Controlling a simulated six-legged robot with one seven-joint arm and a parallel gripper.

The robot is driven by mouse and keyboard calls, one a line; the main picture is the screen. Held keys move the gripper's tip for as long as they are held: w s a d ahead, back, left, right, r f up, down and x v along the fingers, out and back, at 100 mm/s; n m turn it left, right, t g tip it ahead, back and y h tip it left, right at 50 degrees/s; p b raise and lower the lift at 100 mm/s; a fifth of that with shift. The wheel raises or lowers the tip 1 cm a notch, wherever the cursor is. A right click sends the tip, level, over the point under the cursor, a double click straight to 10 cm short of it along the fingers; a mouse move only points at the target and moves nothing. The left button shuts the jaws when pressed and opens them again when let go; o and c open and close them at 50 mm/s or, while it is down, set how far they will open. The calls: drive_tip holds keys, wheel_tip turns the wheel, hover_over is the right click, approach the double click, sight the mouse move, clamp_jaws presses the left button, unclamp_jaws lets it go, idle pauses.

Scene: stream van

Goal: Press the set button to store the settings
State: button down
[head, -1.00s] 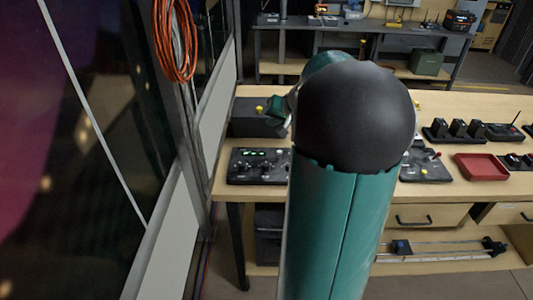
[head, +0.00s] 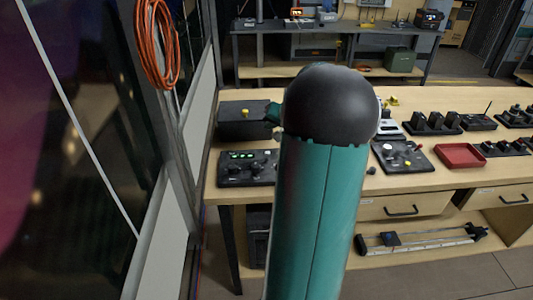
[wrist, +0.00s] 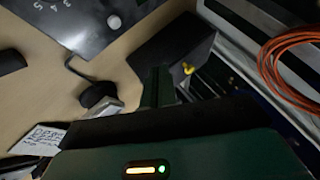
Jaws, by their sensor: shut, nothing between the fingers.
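A dark control panel (head: 247,168) with green lit digits and several knobs lies on the left end of the wooden bench. Behind it stands a dark box (head: 244,118) with a yellow button on top, also in the wrist view (wrist: 165,50) with its yellow button (wrist: 188,68). No label reading "set" is legible, so I cannot tell which control is the set button. My gripper (wrist: 158,88) is shut and empty, pointing towards the dark box; whether it touches is unclear. In the head view my arm hides most of it, leaving a green part beside the box.
A panel (head: 404,156) with colored buttons, a red tray (head: 460,156) and several black devices stand further right on the bench. The wrist view shows a handwritten card (wrist: 38,140) and a dark plate with digits (wrist: 75,22). An orange cable (head: 157,45) hangs at left.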

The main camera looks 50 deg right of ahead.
drive_tip(key=shift+w+a+f, duration=0.1)
drive_tip(key=shift+a+f, duration=0.05)
drive_tip(key=shift+f, duration=3.95)
drive_tip(key=shift+f, duration=0.15)
drive_tip(key=shift+f, duration=0.3)
drive_tip(key=shift+f, duration=0.4)
drive_tip(key=shift+r, duration=0.85)
drive_tip(key=shift+r, duration=2.5)
